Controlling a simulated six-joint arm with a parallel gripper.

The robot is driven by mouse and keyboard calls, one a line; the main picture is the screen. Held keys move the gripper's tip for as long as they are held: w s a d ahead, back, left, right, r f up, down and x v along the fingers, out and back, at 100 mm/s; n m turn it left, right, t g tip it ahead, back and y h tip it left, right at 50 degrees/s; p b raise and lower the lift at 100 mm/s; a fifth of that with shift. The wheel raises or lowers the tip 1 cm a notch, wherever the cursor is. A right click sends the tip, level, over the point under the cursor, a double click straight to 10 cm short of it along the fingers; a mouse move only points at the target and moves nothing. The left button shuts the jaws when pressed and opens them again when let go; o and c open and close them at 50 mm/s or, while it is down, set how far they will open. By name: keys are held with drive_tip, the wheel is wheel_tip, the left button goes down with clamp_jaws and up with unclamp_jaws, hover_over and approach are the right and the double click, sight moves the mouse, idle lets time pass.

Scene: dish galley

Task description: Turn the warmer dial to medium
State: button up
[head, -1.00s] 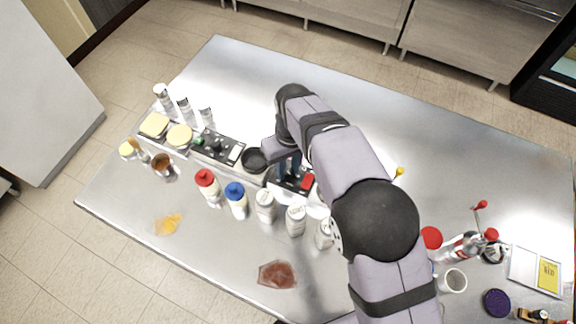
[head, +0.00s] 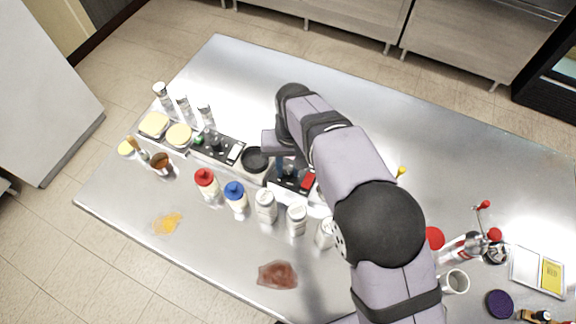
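My gripper (head: 287,176) is low over a dark control panel (head: 307,182) with a red part, right of a round black pan (head: 254,159). My arm covers much of this panel, and no dial on it can be made out. Blue parts show at the gripper, but its fingertips are too small and hidden to tell open from shut, or whether they touch anything. A second dark panel (head: 218,148) to the left carries small black knobs and a green spot. I cannot tell which panel has the warmer dial, or its setting.
A red-capped bottle (head: 206,183), a blue-capped bottle (head: 235,195) and several white bottles stand in front of the panels. A white mug (head: 454,281) stands at the right. The back of the metal table (head: 420,125) is clear.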

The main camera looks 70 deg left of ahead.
sight(289, 170)
drive_tip(key=o, duration=0.4)
drive_tip(key=shift+o, duration=0.2)
drive_tip(key=shift+r, duration=0.1)
drive_tip(key=shift+w+r+b, duration=0.2)
drive_tip(key=shift+r+b, duration=1.1)
drive_tip(key=shift+r, duration=2.35)
